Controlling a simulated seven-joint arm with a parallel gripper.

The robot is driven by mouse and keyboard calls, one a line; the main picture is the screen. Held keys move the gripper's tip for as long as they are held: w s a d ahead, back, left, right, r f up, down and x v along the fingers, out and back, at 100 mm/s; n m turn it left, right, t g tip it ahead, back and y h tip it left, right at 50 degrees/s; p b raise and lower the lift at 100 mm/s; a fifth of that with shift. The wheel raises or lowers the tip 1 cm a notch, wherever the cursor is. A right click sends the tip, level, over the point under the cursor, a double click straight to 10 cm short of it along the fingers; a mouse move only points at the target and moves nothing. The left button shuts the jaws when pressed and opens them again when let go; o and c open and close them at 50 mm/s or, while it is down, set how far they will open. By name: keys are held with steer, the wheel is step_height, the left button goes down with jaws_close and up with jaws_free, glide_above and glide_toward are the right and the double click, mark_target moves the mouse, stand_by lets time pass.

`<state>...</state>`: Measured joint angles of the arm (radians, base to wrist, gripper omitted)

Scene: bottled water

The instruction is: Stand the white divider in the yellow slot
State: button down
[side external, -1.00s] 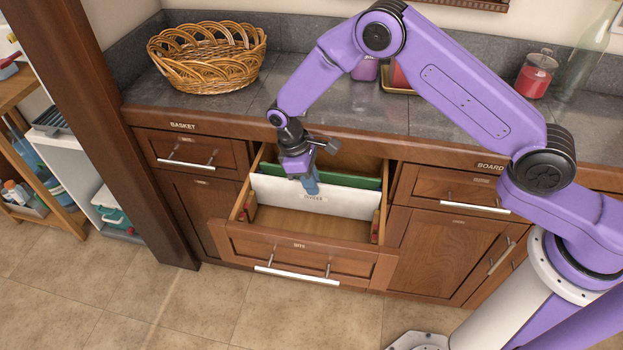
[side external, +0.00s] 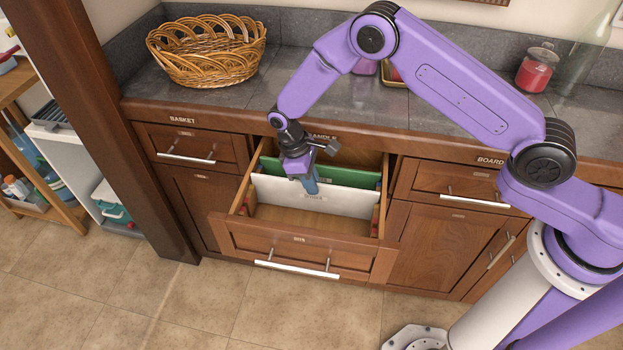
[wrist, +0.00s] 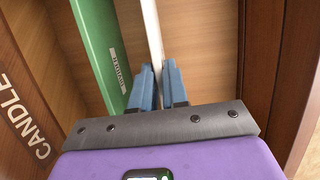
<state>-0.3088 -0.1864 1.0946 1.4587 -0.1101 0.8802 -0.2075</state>
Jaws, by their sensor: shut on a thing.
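The white divider (side external: 345,201) stands upright across the open drawer (side external: 300,245), in front of a green divider (side external: 358,178). My gripper (side external: 311,186) is shut on its top edge, a little left of its middle. In the wrist view the white divider (wrist: 152,35) runs between the two blue fingers of my gripper (wrist: 160,86), beside the green divider (wrist: 100,50) with a gap between them. I cannot make out the yellow slot. Whether the white divider's bottom edge touches the drawer floor is unclear.
Red pieces (side external: 376,218) sit on the drawer's right inner wall. The drawer floor (side external: 300,220) in front of the white divider is bare. A wicker basket (side external: 205,65) stands on the counter. The drawers on either side are closed.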

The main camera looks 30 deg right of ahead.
steer(key=shift+f, duration=0.45)
steer(key=c, duration=1.1)
jaws_free()
steer(key=v, duration=1.7)
steer(key=shift+w+a+r, duration=0.1)
steer(key=shift+r, duration=0.1)
